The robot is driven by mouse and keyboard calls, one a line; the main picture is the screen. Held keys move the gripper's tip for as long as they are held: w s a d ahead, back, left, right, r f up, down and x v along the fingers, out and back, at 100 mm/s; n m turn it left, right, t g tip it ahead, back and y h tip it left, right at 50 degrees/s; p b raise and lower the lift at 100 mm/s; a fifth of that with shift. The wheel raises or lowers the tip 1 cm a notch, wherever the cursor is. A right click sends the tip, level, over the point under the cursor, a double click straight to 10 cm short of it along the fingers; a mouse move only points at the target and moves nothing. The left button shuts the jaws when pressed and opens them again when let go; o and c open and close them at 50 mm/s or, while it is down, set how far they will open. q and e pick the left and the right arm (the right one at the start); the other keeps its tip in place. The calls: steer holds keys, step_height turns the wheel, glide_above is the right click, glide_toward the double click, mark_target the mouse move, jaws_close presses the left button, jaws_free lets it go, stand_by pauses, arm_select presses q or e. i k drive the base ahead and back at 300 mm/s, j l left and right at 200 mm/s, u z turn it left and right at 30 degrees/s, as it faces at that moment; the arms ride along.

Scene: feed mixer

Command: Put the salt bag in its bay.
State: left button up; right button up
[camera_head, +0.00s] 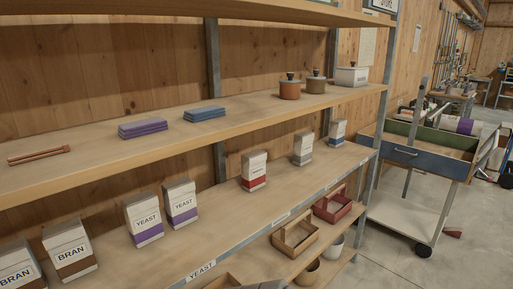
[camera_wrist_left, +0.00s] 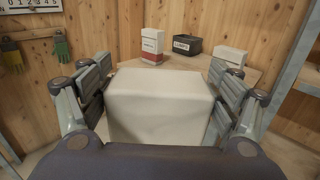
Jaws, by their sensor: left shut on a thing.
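My left gripper (camera_wrist_left: 160,78) shows in the left wrist view, with its fingers on both sides of a plain off-white bag (camera_wrist_left: 158,112). It is shut on this bag; no label shows on the faces in view, so I cannot tell whether it is the salt bag. In the head view the middle shelf (camera_head: 210,222) holds bags in a spaced row. Bran bags (camera_head: 70,248) and yeast bags (camera_head: 143,220) stand at the left. A red-banded bag (camera_head: 254,171), a grey-banded bag (camera_head: 303,149) and a blue-banded bag (camera_head: 337,132) stand further right. Neither gripper shows there.
Shelf-edge labels include YEAST (camera_head: 201,271); others are too small to read. Bare shelf lies between the yeast and red-banded bags. The wrist view shows a wooden surface (camera_wrist_left: 190,62) with a red-and-white bag (camera_wrist_left: 152,46), a dark box (camera_wrist_left: 187,46) and a white bag (camera_wrist_left: 229,56).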

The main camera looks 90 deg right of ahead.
mark_target(338, 156)
steer(key=z, duration=1.35)
steer(key=l+z, duration=0.15)
steer(key=z, duration=0.25)
steer(key=l+z, duration=0.15)
steer(key=z, duration=0.25)
steer(key=l+z, duration=0.15)
steer(key=z, duration=0.3)
steer(key=i, duration=0.05)
